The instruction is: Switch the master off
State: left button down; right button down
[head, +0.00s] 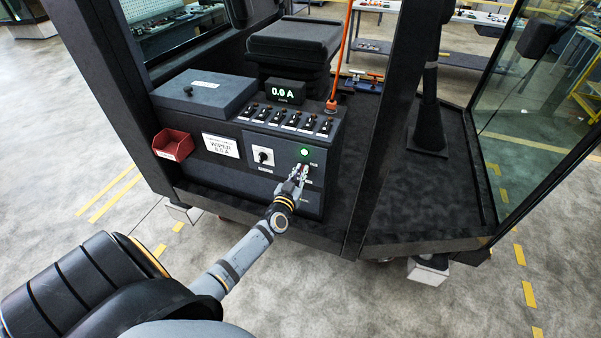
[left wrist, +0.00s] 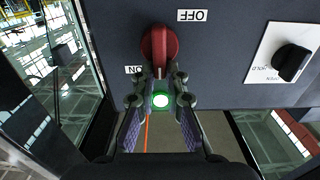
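The master switch is a red rotary knob (left wrist: 159,48) on the dark panel front, with its bar upright and a white mark at the end toward a lit green lamp (left wrist: 160,100). The left wrist view shows the panel upside down, with an ON label (left wrist: 134,69) beside the marked end and an OFF label (left wrist: 192,16) near the other end. My left gripper (left wrist: 160,71) has one fingertip on each side of the marked end, with a narrow gap between them. I cannot tell whether they touch it. In the head view my left gripper (head: 299,176) covers most of the knob. My right gripper is out of view.
A white-plated black selector knob (head: 263,156) sits left of the master. Above are a row of toggle switches (head: 288,119) and a display (head: 286,92) reading 0.0 A. A red bin (head: 172,145) hangs at the left. A dark cab post (head: 385,130) stands right of the panel.

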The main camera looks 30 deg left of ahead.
pick_arm(q)
jog(key=shift+n, duration=0.3)
jog(key=n, duration=0.2)
jog(key=shift+s+a+n, duration=0.1)
jog(key=shift+a+n, duration=0.2)
jog(key=shift+a, duration=0.05)
jog(key=shift+s+a+f+n+b, duration=0.1)
jog(key=shift+a+f+n+b, duration=0.35)
jog(key=shift+n, duration=2)
jog(key=shift+s+a+f+n+b, duration=0.1)
jog(key=shift+f+n+b, duration=0.5)
jog(key=shift+n, duration=1.9)
jog(key=shift+a+f+n+b, duration=0.3)
jog(key=shift+n+b, duration=0.45)
jog(key=shift+n, duration=1.7)
